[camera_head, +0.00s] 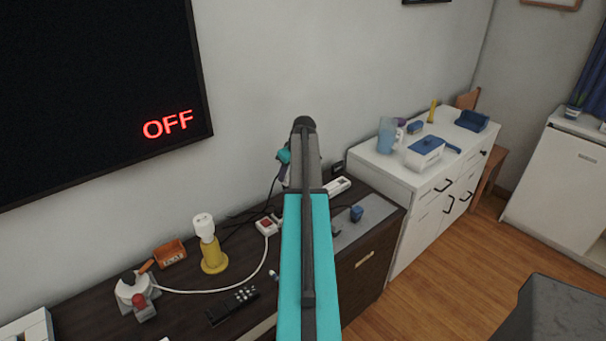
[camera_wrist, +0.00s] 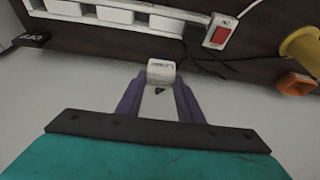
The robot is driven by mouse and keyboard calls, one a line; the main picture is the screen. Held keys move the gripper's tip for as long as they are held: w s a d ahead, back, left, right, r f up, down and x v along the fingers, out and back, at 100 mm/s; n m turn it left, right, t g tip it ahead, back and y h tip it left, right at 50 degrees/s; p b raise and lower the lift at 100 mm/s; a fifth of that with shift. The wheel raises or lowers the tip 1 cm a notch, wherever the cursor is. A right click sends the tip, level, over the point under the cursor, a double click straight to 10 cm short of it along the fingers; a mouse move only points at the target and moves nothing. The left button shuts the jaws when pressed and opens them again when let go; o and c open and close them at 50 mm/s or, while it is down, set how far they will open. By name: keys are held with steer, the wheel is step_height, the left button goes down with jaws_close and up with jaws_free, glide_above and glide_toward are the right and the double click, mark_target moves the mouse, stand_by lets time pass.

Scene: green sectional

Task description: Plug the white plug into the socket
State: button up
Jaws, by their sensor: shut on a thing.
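In the wrist view, my gripper (camera_wrist: 160,90) is shut on a white plug (camera_wrist: 161,71), held between its two purple fingers. The white power strip (camera_wrist: 110,14) with several sockets lies beyond the plug, near the top edge. The plug is apart from the strip in the picture; the exact gap cannot be told. In the head view, the strip (camera_head: 338,187) lies on the dark cabinet against the wall, partly hidden by my arm. My gripper and the plug are mostly hidden behind my arm there.
A red-switched box (camera_head: 267,225) and a yellow lamp (camera_head: 213,258) stand left of my arm. An orange box (camera_head: 170,252), a remote (camera_head: 232,306) and a white button device (camera_head: 132,289) share the dark cabinet. A blue object (camera_head: 357,213) sits right. The screen reads OFF.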

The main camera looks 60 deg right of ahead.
steer(key=s+d+f, duration=0.1)
steer(key=s+d, duration=0.3)
steer(key=shift+s+d, duration=0.15)
steer(key=shift+s, duration=0.05)
steer(key=shift+s+f, duration=0.1)
steer(key=shift+f, duration=0.15)
steer(key=shift+f+b, duration=1.55)
steer(key=shift+f, duration=1.2)
steer(key=shift+f+b, duration=1.25)
steer(key=shift+f, duration=0.8)
stand_by(1.2)
steer(key=o, duration=1.2)
steer(key=shift+c, duration=0.2)
steer(key=shift+r, duration=0.15)
